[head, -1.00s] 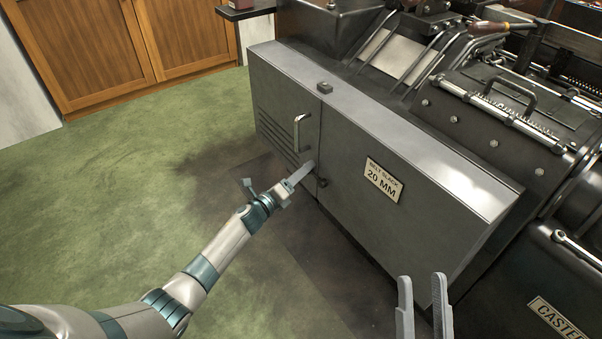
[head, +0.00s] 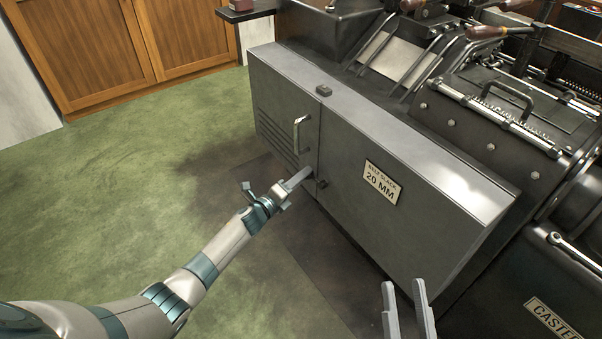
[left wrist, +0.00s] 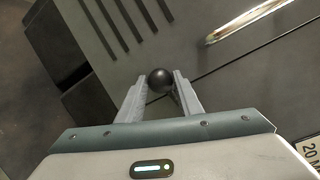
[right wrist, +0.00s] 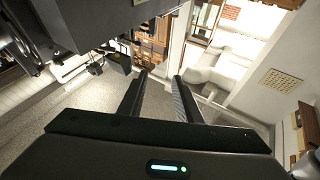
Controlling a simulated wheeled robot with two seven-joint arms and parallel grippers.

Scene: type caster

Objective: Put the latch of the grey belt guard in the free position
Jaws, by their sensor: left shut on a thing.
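The grey belt guard (head: 385,235) is a long metal cover with a bright handle (head: 298,135) and louvres at its left end. My left gripper (head: 308,172) is at the guard's front, below the handle and beside the door seam. In the left wrist view, a black ball knob (left wrist: 160,79), seemingly the latch's, sits between its fingertips (left wrist: 160,90), and the jaws are shut on it. A small dark fitting (head: 322,183) shows just right of the fingertips in the head view. The latch's arm is hidden, so its angle cannot be told. My right gripper (head: 405,288) is open and empty, in front of the guard.
A plate reading "BELT SLACK 20 MM" (head: 381,183) is on the guard. The dark casting machine (head: 480,120) with levers stands behind and right. Green floor (head: 130,180) is clear at the left, with wooden cabinets (head: 100,45) beyond.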

